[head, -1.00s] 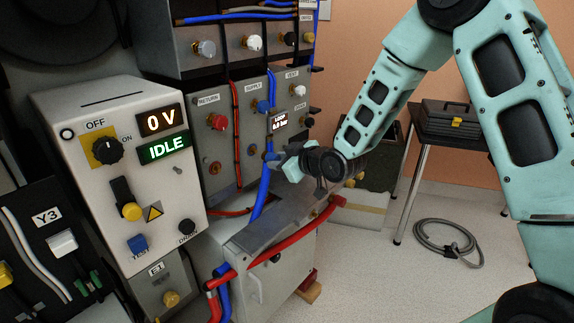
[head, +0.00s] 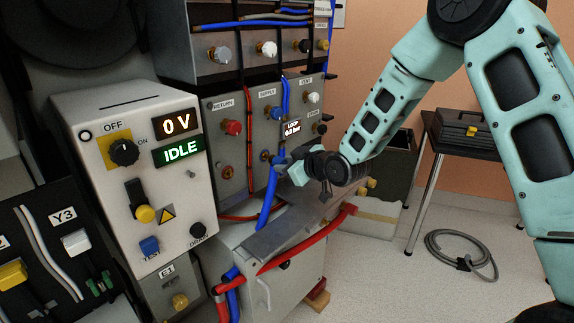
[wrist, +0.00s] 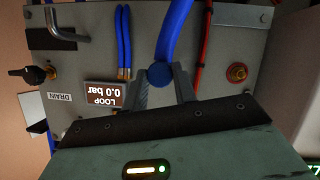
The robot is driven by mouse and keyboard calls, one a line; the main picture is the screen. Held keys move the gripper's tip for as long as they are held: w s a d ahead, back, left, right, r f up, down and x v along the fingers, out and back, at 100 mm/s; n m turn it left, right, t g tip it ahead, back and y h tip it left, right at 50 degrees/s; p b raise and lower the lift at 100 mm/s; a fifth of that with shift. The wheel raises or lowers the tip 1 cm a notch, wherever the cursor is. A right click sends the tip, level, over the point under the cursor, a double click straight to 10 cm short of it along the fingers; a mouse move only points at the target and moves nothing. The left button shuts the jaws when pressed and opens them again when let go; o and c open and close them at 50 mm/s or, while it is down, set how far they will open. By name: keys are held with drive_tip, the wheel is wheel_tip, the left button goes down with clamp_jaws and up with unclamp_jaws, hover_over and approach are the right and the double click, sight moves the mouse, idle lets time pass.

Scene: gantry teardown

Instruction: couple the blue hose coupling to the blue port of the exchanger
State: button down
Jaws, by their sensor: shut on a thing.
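My gripper (head: 284,166) is shut on the blue hose coupling, close to the grey exchanger panel (head: 247,152). In the wrist view both fingertips (wrist: 164,86) flank the round blue coupling (wrist: 161,75). The blue hose (head: 268,195) hangs down from the coupling in the head view. The red-ringed brass port (wrist: 237,72) beside it is bare. The blue port is not clearly visible; the coupling and gripper cover the spot level with the red port. I cannot tell whether coupling and port touch.
A sloped metal plate (head: 290,222) and a loose red hose (head: 310,243) lie below my gripper. The console (head: 130,190) reading 0 V and IDLE stands left. The loop display (wrist: 103,94) reads 0.0 bar. A toolbox table (head: 455,145) stands right; the floor there is mostly clear.

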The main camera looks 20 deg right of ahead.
drive_tip(key=shift+w+a, duration=0.45)
drive_tip(key=shift+w, duration=0.25)
idle(0.4)
drive_tip(key=shift+w+a+b, duration=0.3)
drive_tip(key=shift+w, duration=0.25)
drive_tip(key=c, duration=1)
unclamp_jaws()
drive_tip(key=shift+c, duration=0.2)
drive_tip(key=f+b+v, duration=0.1)
drive_tip(key=b+v, duration=0.4)
drive_tip(key=v, duration=1.6)
drive_tip(key=shift+s+d+f+b, duration=0.25)
drive_tip(key=shift+d+b, duration=0.05)
drive_tip(key=shift+d, duration=0.05)
